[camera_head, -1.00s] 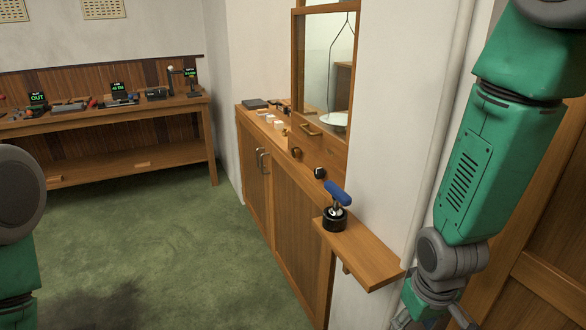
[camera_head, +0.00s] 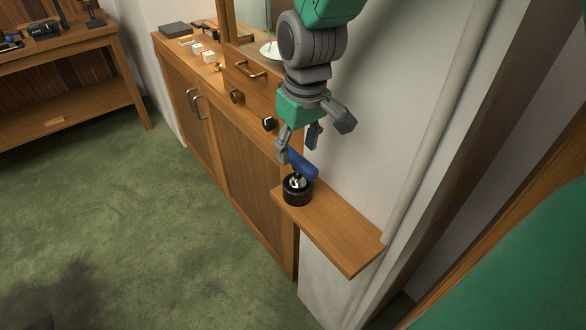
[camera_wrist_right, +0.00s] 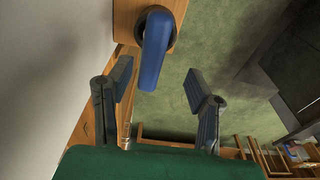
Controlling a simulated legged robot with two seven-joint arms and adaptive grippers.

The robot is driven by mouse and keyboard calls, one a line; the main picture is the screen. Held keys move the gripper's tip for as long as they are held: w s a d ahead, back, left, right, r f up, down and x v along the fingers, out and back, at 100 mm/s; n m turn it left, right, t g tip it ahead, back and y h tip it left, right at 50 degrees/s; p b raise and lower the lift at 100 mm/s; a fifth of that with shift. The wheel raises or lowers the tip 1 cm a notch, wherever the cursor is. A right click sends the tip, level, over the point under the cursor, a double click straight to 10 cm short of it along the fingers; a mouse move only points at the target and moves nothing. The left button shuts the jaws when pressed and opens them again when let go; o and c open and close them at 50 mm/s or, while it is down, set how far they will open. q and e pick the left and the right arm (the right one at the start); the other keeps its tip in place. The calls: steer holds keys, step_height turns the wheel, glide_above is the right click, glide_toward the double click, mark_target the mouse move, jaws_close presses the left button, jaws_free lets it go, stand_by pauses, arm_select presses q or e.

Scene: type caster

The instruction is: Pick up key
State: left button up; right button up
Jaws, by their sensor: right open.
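The key appears as a blue handle (camera_head: 304,164) tilted above a round black holder (camera_head: 297,193). The holder stands near the left end of a small wooden ledge (camera_head: 345,235). My right gripper (camera_head: 298,143) is open just above the handle, with a finger on either side of its upper part. In the right wrist view the blue handle (camera_wrist_right: 155,48) lies ahead, its near end reaching between the two spread fingers. No finger is clearly touching it. The lower part of the key is mostly hidden in the holder. My left gripper is not in view.
A wooden cabinet (camera_head: 240,150) with a drawer and knobs adjoins the ledge on the left. Small blocks (camera_head: 208,57) lie on its top. A white wall (camera_head: 390,110) rises close behind the ledge. A workbench (camera_head: 80,85) stands at far left, with open green floor between.

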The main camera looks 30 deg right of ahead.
mark_target(299, 156)
steer(key=shift+w+d+f, duration=0.15)
steer(key=shift+w+f, duration=0.05)
steer(key=shift+f, duration=0.4)
steer(key=shift+w+d+f, duration=0.1)
steer(key=shift+w+f, duration=0.05)
steer(key=shift+f, duration=0.4)
steer(key=shift+d+f, duration=0.2)
steer(key=shift+f, duration=0.05)
step_height(299, 156, down, 4)
steer(key=shift+w+f, duration=0.15)
steer(key=shift+f, duration=0.05)
steer(key=shift+w+a+f, duration=0.15)
steer(key=shift+f, duration=0.1)
steer(key=shift+a+r, duration=0.1)
steer(key=shift+c, duration=0.9)
steer(key=c, duration=0.7)
steer(key=shift+d, duration=0.25)
jaws_close()
